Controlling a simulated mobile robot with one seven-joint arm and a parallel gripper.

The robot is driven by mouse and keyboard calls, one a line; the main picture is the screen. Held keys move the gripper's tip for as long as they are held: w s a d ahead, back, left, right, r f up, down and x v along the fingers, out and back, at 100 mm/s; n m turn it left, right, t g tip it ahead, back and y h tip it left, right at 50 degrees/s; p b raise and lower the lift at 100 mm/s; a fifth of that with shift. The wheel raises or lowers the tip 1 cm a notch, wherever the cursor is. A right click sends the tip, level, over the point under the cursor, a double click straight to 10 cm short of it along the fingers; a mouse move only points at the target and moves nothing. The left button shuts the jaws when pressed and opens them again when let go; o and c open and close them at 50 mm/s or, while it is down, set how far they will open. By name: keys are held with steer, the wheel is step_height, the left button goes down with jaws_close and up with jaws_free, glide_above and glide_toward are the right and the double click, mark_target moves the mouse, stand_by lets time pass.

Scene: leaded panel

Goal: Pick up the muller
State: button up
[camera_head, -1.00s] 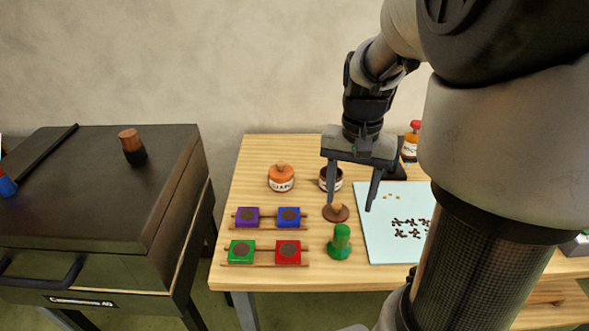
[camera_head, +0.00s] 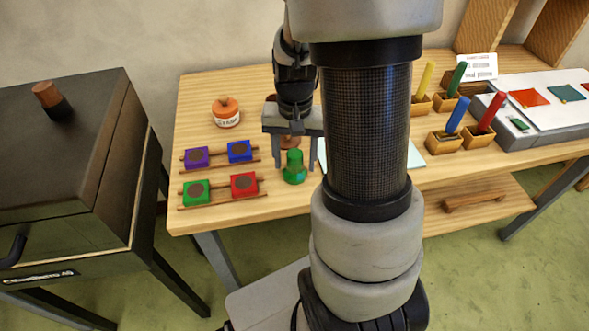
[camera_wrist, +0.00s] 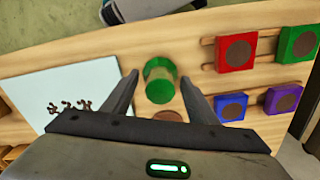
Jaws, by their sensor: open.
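The muller (camera_head: 294,172) is a green, glassy piece with a knob-like grip on a wider round base. It stands upright on the wooden table, right of the colored blocks. In the wrist view the muller (camera_wrist: 160,82) shows from above. My gripper (camera_head: 294,167) is open and points down, with one finger on each side of the muller in both views. In the wrist view my gripper (camera_wrist: 158,76) holds nothing. No finger clearly touches the muller, and how far down its sides the fingertips reach is hard to tell.
A brown knobbed lid (camera_head: 290,143) lies close behind the muller. Purple, blue, green and red blocks (camera_head: 243,184) sit on wooden rails to the left. A pale sheet (camera_wrist: 70,95) with dark pieces lies on the other side. An orange-lidded jar (camera_head: 227,112) stands behind.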

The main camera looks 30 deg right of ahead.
jaws_close()
steer(key=shift+r, duration=0.1)
stand_by(0.3)
step_height(320, 180, up, 10)
steer(key=shift+f+p, duration=0.1)
steer(key=shift+p, duration=0.9)
